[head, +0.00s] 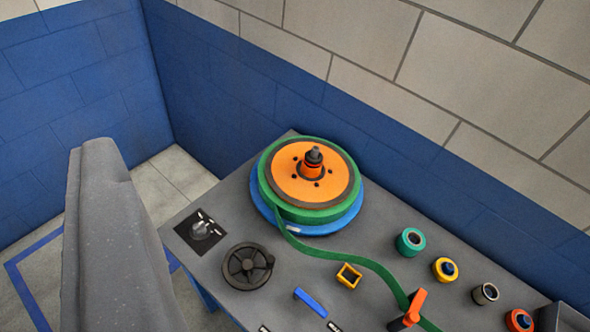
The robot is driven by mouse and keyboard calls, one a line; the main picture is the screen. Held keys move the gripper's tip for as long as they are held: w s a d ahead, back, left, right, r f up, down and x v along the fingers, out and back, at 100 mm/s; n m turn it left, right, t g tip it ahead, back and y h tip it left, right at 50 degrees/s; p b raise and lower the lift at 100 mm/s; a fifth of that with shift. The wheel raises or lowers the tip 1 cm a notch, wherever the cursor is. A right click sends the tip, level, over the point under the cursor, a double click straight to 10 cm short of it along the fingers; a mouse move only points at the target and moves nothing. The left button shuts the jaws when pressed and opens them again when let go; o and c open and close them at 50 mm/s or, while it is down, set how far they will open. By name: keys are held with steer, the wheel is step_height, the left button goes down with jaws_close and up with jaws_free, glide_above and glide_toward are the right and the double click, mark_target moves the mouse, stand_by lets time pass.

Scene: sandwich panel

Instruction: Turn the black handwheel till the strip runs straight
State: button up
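The black handwheel (248,266) lies on the grey panel top near its left front part. It has spokes and a small knob on its right side. The green strip (335,257) leaves the lower left of a reel and runs right in a bowed curve to an orange lever (409,310). The reel has an orange disc (324,186) with a dark hub post, and a blue disc shows under it. My gripper's fingertips do not show, and nothing is seen touching the handwheel.
A black plate with a clear dome (200,230) sits left of the handwheel. A yellow square socket (348,276) and a blue bar (310,302) lie right of it. Several round fittings (444,269) line the right side. A large grey shape (115,250), possibly mine, blocks the lower left.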

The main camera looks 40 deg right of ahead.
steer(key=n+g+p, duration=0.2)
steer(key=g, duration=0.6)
glide_above(272, 261)
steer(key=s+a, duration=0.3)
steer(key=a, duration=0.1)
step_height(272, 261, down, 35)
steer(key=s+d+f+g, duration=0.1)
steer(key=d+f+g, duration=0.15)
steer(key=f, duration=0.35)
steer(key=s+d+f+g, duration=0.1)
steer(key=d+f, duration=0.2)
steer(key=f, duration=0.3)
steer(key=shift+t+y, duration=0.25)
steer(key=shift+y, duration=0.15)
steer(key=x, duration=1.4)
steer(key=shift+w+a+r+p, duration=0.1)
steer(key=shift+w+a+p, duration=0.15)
steer(key=shift+p, duration=0.1)
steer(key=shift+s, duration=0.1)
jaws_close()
